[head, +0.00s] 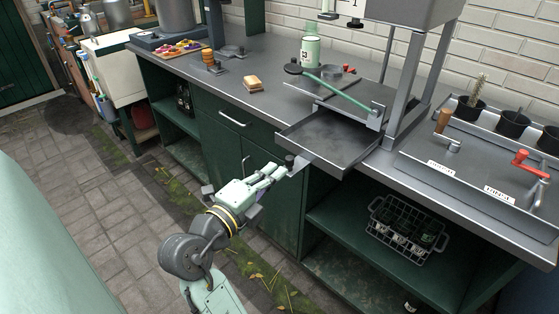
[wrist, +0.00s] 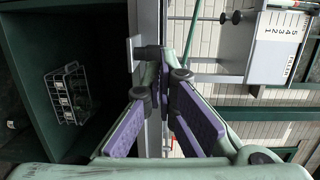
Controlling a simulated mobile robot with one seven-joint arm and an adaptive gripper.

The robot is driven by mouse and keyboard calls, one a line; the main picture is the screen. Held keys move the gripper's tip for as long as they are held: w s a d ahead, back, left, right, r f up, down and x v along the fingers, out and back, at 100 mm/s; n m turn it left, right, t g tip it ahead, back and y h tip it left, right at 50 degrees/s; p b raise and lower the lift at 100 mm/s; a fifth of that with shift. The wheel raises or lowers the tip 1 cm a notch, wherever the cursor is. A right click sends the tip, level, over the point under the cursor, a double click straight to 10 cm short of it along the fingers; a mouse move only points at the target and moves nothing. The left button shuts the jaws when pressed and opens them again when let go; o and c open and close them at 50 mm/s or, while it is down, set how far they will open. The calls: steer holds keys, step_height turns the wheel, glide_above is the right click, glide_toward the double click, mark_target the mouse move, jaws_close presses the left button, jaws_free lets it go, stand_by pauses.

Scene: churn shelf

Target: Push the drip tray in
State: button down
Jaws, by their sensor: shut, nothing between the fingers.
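The drip tray (head: 335,138) is a dark, shallow metal tray with a raised rim. In the head view it sticks out past the counter's front edge, under the upright metal stand. A small tab with a dark knob (head: 290,160) is at its front left corner. My gripper (head: 282,172) is shut and empty, in front of the cabinet with its fingertips close to this knob. In the wrist view the fingers with purple pads (wrist: 160,86) point at a dark knob on a grey plate (wrist: 133,54). I cannot tell whether they touch it.
A labelled tray with pots (head: 480,175) is at the right. A wire bottle crate (head: 408,230) stands on the shelf below. The floor in front is open.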

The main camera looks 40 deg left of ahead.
mark_target(331, 144)
steer(key=shift+w+a+p, duration=0.1)
steer(key=shift+w+p, duration=0.3)
steer(key=shift+w, duration=0.95)
steer(key=w+b, duration=0.2)
steer(key=w, duration=0.4)
steer(key=w+d+b, duration=0.1)
steer(key=w+b, duration=0.2)
steer(key=w, duration=0.3)
steer(key=w+b, duration=0.3)
steer(key=w, duration=0.3)
steer(key=shift+w+d+f, duration=0.1)
steer(key=shift+w+d, duration=0.15)
steer(key=shift+w, duration=0.25)
steer(key=shift+r, duration=0.2)
steer(key=shift+d, duration=0.1)
